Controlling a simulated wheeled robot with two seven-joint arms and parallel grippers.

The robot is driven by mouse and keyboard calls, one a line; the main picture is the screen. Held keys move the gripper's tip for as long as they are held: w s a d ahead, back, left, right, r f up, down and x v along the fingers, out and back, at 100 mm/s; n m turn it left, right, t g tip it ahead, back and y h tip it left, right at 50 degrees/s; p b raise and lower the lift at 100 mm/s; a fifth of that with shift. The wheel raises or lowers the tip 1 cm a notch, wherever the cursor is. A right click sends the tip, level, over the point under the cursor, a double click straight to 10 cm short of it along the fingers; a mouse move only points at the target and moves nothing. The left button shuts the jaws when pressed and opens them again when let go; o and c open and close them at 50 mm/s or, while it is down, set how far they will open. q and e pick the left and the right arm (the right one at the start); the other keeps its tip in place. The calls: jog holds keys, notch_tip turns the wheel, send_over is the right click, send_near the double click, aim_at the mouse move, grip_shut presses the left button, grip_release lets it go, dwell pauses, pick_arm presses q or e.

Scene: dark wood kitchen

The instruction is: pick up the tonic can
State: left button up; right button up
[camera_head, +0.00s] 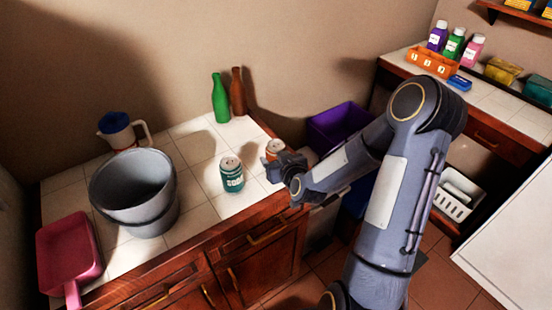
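An orange can (274,148) with a grey top stands near the right edge of the tiled counter. Its lower part is hidden behind my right gripper (279,165), and I cannot read a label on it. The gripper is right at the can, but the fingers are too small and dark to tell whether they are open or shut on it. A teal can (232,176) with a white label, seemingly reading "SODA", stands upright to the left of the gripper, apart from it. Which can is the tonic is not readable. My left gripper is not in view.
A grey bucket (121,192), a pink dustpan (70,250) and a blue-lidded jug (117,130) stand on the left of the counter. Green (221,100) and brown (238,93) bottles stand at the back. A purple bin (337,122) is beyond the counter's right edge.

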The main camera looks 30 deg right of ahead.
aim_at(272, 148)
jog(key=c, duration=0.3)
jog(key=shift+r, duration=0.15)
jog(key=shift+r, duration=1)
jog(key=s+a+r, duration=0.1)
jog(key=r, duration=0.1)
jog(key=s+a+r, duration=0.1)
jog(key=r, duration=0.1)
jog(key=s+a+r, duration=0.1)
jog(key=s+r, duration=0.1)
jog(key=r, duration=0.1)
jog(key=shift+a, duration=0.2)
jog(key=shift+s+a+r, duration=0.6)
jog(key=shift+s+a, duration=0.4)
jog(key=shift+s, duration=0.05)
jog(key=shift+s+a+r, duration=0.65)
jog(key=shift+s+a, duration=0.3)
jog(key=shift+s, duration=0.15)
jog(key=shift+s+a+r, duration=0.6)
jog(key=shift+s+a, duration=0.4)
jog(key=shift+s, duration=0.05)
